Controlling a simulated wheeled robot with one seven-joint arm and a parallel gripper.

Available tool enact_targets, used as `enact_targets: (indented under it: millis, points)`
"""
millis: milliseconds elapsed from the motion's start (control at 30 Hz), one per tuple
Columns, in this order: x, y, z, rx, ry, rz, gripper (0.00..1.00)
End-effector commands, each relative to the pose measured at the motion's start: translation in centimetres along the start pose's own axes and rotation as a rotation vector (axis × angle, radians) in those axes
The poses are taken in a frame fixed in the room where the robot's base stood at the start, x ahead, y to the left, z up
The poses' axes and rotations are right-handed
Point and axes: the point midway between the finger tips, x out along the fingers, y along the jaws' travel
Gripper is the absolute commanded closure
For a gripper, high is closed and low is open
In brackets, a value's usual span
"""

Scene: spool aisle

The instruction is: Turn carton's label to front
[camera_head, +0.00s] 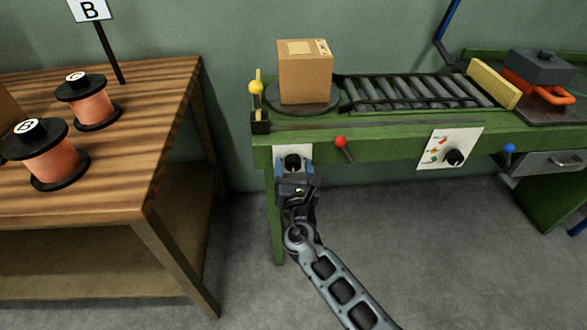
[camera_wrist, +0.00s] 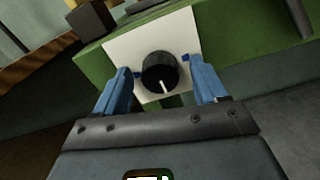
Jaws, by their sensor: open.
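A brown cardboard carton (camera_head: 305,72) stands upright on a dark round turntable (camera_head: 290,106) at the left end of the green bench. A pale label shows on its top, and a small mark shows high on its front face; I cannot tell which side bears the main label. Below, on the bench front, a white plate (camera_wrist: 120,50) carries a black knob (camera_wrist: 160,72) with a white pointer line that points down. My gripper (camera_head: 294,170) is at this knob. In the wrist view its blue fingers (camera_wrist: 162,88) are open, one either side of the knob, with gaps visible.
A roller conveyor (camera_head: 415,92) runs right from the turntable. A yellow-topped post (camera_head: 256,88), a red-balled lever (camera_head: 341,142) and a second knob panel (camera_head: 449,149) are nearby. A wooden table (camera_head: 150,130) with copper spools stands left. The floor between is clear.

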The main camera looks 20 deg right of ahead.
Motion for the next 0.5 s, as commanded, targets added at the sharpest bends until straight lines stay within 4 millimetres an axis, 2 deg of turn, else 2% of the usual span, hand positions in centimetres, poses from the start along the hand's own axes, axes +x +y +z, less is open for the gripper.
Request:
enact_targets:
  millis: [233,500]
  points:
    - [0.08,-0.02,-0.03,0.000,0.001,0.000,0.29]
    - [0.06,-0.01,-0.02,0.000,0.001,0.000,0.54]
